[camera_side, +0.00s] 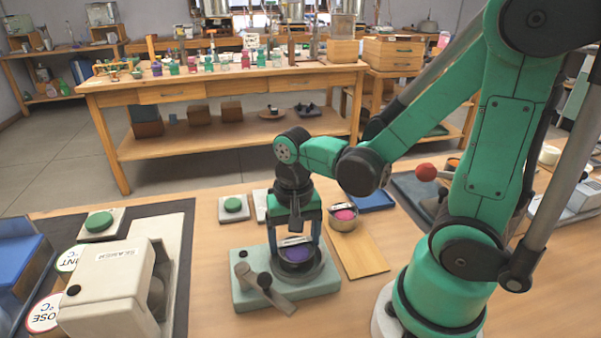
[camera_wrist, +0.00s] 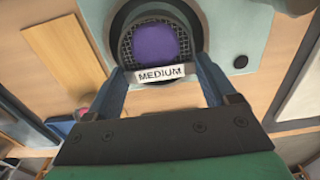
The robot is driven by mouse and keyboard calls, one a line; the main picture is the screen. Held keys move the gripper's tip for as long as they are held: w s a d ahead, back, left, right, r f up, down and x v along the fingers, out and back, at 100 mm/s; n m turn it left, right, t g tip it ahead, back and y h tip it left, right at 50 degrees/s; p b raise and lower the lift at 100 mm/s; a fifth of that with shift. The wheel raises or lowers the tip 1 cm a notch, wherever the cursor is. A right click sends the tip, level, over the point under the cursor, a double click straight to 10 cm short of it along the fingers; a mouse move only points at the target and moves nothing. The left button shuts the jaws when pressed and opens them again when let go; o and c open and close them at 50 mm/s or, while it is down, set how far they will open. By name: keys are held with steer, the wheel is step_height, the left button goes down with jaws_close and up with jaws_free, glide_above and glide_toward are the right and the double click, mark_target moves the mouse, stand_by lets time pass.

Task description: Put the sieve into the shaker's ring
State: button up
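The sieve (camera_side: 297,253) is a round mesh cup with purple contents and a white "MEDIUM" label. In the wrist view the sieve (camera_wrist: 155,42) sits within the outline of the shaker's dark ring (camera_side: 302,272). Whether it is fully seated cannot be told. The shaker (camera_side: 240,293) has a teal base and a grey lever. My gripper (camera_side: 294,236) points down over the ring. Its fingers (camera_wrist: 160,75) are apart, one on each side of the sieve near the label. Whether they press on it is unclear.
A pink-filled cup (camera_side: 343,216) with a label stands by a wooden board (camera_side: 358,256), right of the shaker. A blue tray (camera_side: 374,200) lies behind. A green-topped pad (camera_side: 232,205) is at the back left. A cream machine (camera_side: 115,285) stands at the left.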

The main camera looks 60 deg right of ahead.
mark_target(294, 241)
steer(key=shift+o, duration=1.2)
step_height(294, 241, up, 12)
steer(key=shift+w+a+f+n+t, duration=0.3)
steer(key=shift+w+f+n+t, duration=0.2)
steer(key=shift+n+t, duration=0.85)
steer(key=shift+w+a+f+n+t, duration=0.3)
steer(key=shift+w+f+n+t, duration=0.25)
steer(key=shift+n+t, duration=0.8)
steer(key=shift+w+a+f+n+t, duration=0.35)
steer(key=shift+w+n+t, duration=0.45)
steer(key=shift+n, duration=1)
steer(key=shift+s, duration=0.15)
